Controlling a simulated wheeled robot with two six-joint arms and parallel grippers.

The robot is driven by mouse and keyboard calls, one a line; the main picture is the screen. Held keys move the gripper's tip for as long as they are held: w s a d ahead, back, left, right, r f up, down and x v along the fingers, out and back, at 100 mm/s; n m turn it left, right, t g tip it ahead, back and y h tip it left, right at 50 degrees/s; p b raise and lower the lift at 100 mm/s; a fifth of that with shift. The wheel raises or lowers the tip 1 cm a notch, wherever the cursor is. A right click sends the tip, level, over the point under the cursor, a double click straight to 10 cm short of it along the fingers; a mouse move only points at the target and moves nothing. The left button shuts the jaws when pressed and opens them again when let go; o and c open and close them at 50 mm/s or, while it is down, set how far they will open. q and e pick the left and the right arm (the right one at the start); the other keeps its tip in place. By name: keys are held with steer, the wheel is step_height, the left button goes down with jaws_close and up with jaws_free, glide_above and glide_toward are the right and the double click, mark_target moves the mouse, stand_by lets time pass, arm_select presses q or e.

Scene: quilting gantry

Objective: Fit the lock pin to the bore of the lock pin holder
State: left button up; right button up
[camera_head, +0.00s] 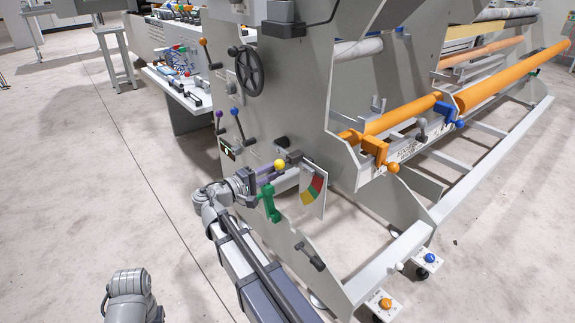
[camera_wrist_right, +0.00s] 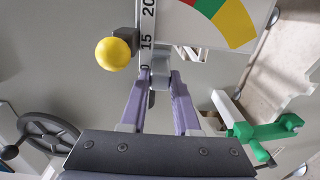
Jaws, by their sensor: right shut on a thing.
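My right gripper (camera_head: 268,178) reaches the side panel of the gantry. In the wrist view its two purple fingers (camera_wrist_right: 160,84) close on a small grey piece (camera_wrist_right: 160,69) just below the edge of a number scale (camera_wrist_right: 148,42). I cannot tell whether this piece is the lock pin. A yellow ball knob (camera_head: 279,164) is close beside the fingertips, and it also shows in the wrist view (camera_wrist_right: 113,54). I cannot pick out the lock pin holder or its bore with certainty. My left gripper is not in view.
A green handle (camera_head: 268,200) hangs just below my right gripper, and a coloured gauge plate (camera_head: 314,190) stands right of it. A handwheel (camera_head: 246,72) and levers are higher on the panel. An orange clamp (camera_head: 375,148) and roller lie right.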

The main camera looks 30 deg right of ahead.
jaws_close()
steer(key=shift+a, duration=0.25)
steer(key=shift+s+a, duration=0.15)
steer(key=shift+a, duration=1.75)
steer(key=shift+r, duration=0.1)
step_height(320, 180, up, 4)
steer(key=p, duration=0.4)
stand_by(0.3)
